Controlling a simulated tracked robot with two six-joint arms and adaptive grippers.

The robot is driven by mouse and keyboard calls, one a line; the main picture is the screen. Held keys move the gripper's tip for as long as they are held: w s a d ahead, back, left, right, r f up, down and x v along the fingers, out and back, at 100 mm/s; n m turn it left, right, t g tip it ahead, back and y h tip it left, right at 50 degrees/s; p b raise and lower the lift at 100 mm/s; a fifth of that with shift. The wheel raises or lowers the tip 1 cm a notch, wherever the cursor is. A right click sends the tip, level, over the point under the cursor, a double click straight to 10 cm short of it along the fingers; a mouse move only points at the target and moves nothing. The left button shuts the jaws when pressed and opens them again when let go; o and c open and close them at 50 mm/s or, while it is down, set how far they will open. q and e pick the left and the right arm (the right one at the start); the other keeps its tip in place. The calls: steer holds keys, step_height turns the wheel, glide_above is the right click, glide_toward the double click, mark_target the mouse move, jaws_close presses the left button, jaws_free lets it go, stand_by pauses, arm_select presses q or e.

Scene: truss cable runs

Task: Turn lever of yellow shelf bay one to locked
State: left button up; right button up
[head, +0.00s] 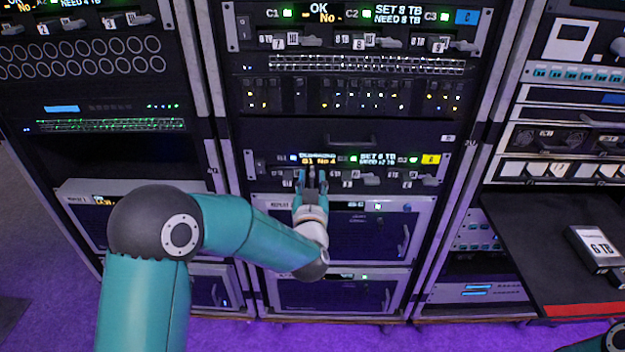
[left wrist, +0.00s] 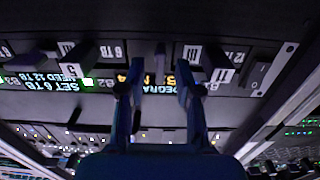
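The yellow shelf (head: 430,159) is the lower drive shelf of the middle rack, marked by a yellow tag at its right end. Its display (head: 376,158) reads SET 6 TB, NEED 12 TB, with amber text further left. My left gripper (head: 312,178) is in front of the shelf's left half, fingers apart. In the left wrist view, the shelf is upside down and the open fingers (left wrist: 157,90) straddle part of the display. A dark upright piece shows between them; I cannot tell whether it is a lever. Bay one's lever position is unclear.
A similar shelf with a blue tag (head: 466,17) is higher in the middle rack. Below the yellow shelf are framed units with handles (head: 404,242). A black tray (head: 535,235) at right carries a 6 TB box (head: 597,248). Purple floor lies in front.

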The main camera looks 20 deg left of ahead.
arm_select(q)
steer(key=shift+w, duration=0.15)
steer(key=shift+c, duration=0.4)
jaws_close()
steer(key=shift+f+n+b, duration=0.15)
steer(key=shift+n+b, duration=0.45)
steer(key=shift+b, duration=0.55)
steer(key=n+b, duration=0.4)
steer(key=b, duration=0.1)
steer(key=n+b, duration=0.5)
steer(key=b, duration=0.1)
steer(key=a+f+n+b, duration=0.1)
steer(key=n+b, duration=0.4)
steer(key=shift+a+b, duration=0.1)
steer(key=shift+b, duration=0.2)
steer(key=shift+n+b, duration=1.15)
steer(key=shift+n, duration=0.25)
